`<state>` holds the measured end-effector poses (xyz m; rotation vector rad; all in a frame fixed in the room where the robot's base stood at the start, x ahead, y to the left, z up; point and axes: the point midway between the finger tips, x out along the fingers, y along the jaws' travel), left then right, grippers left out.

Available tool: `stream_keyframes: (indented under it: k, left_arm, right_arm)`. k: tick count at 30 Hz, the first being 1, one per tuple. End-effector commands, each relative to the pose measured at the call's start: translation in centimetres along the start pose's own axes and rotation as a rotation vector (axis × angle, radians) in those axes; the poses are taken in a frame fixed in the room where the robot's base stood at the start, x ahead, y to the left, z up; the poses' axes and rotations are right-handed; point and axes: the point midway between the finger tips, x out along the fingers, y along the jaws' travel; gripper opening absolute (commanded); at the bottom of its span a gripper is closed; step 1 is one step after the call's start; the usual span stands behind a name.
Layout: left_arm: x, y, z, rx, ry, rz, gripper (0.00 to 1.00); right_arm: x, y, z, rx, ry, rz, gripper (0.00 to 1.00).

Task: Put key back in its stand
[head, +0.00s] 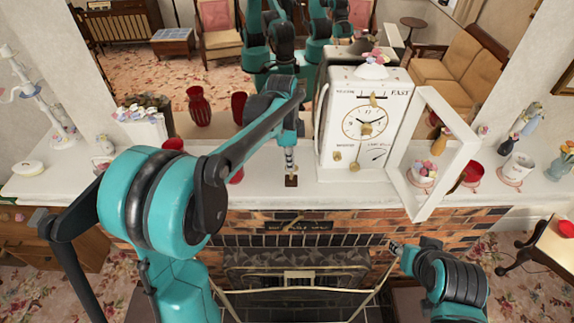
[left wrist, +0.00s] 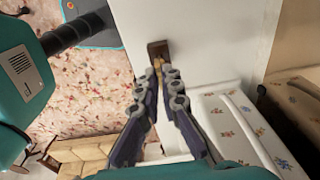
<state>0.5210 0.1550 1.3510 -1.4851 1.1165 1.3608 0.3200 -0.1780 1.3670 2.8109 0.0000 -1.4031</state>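The key stand is a small dark brown block (head: 291,181) on the white mantel, left of the clock. It also shows in the left wrist view (left wrist: 157,46). My left gripper (head: 291,168) points down right above the stand. In the left wrist view its fingertips (left wrist: 159,72) are close together around a small brass key (left wrist: 158,64), whose lower part meets or nearly meets the stand. I cannot tell whether it is seated. My right gripper (head: 396,247) is low in front of the fireplace, away from the stand; its fingers are too small to judge.
A white clock (head: 338,135) stands right of the stand, its framed door (head: 433,205) swung open over the mantel (head: 240,195). Red vases (head: 199,106) are left of the arm. Cups and figurines (head: 515,170) stand at the right. A mirror is behind.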

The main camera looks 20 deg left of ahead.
Motion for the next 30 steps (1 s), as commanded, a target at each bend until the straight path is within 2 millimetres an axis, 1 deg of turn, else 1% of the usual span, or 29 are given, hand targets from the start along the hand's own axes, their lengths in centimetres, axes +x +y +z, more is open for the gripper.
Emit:
stream_keyframes:
  k: [21, 23, 24, 25, 30]
  left_arm:
    - [1.5, 0.0, 0.1, 0.0, 0.0, 0.0, 0.0]
    - [1.5, 0.0, 0.1, 0.0, 0.0, 0.0, 0.15]
    - [1.4, 0.0, 0.1, 0.0, 0.0, 0.0, 0.26]
    - [1.4, 0.0, 0.1, 0.0, 0.0, 0.0, 0.29]
    - [1.4, 0.0, 0.1, 0.0, 0.0, 0.0, 0.29]
  right_arm:
    - [1.0, 0.0, 0.7, 0.0, 0.0, 0.0, 0.4]
    - [0.9, 0.0, 0.7, 0.0, 0.0, 0.0, 0.4]
    - [0.9, 0.0, 0.7, 0.0, 0.0, 0.0, 0.4]
    - [0.9, 0.0, 0.7, 0.0, 0.0, 0.0, 0.4]
    - [0.9, 0.0, 0.7, 0.0, 0.0, 0.0, 0.4]
